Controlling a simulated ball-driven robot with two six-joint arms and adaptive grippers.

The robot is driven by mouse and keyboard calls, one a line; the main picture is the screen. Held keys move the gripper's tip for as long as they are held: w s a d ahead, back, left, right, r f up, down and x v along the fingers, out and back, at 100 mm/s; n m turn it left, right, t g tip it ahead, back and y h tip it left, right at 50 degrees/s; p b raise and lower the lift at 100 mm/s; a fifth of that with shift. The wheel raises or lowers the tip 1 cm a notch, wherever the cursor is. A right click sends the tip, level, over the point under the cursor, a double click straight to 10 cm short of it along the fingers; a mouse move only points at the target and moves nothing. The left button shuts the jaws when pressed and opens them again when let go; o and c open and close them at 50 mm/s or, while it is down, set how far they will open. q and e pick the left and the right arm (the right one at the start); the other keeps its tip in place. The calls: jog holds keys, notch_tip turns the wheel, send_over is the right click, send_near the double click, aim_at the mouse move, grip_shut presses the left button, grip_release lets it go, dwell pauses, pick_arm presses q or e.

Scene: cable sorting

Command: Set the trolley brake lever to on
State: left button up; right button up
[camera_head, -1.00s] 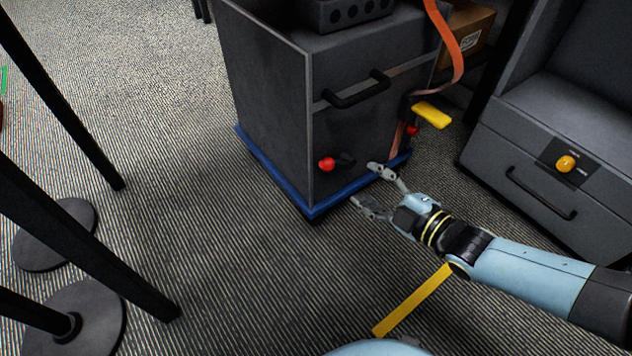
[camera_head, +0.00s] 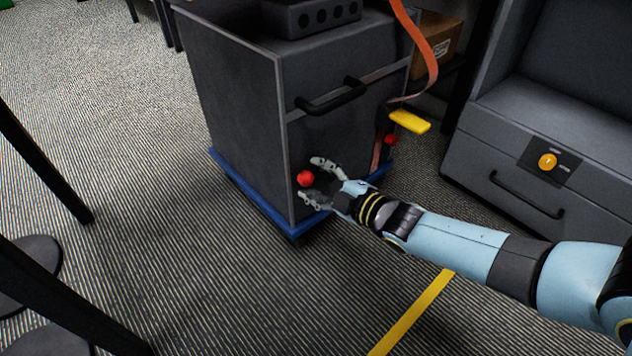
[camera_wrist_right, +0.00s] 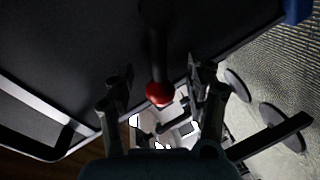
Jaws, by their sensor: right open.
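The grey trolley (camera_head: 235,110) stands on the carpet with a blue bumper strip (camera_head: 250,197) round its base. The brake lever's red knob (camera_head: 306,179) is low on the trolley's front, near the left corner. My right gripper (camera_head: 312,180) is open, with one finger above and one below the knob in the head view. In the right wrist view the red knob (camera_wrist_right: 159,94) on its dark stem lies between the two open fingers. I cannot tell whether the fingers touch it. My left gripper is not in view.
A grey cabinet with an orange knob (camera_head: 547,161) stands right. Black legs stand left.

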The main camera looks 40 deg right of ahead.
jog(key=shift+w, duration=0.2)
grip_shut()
dwell(0.4)
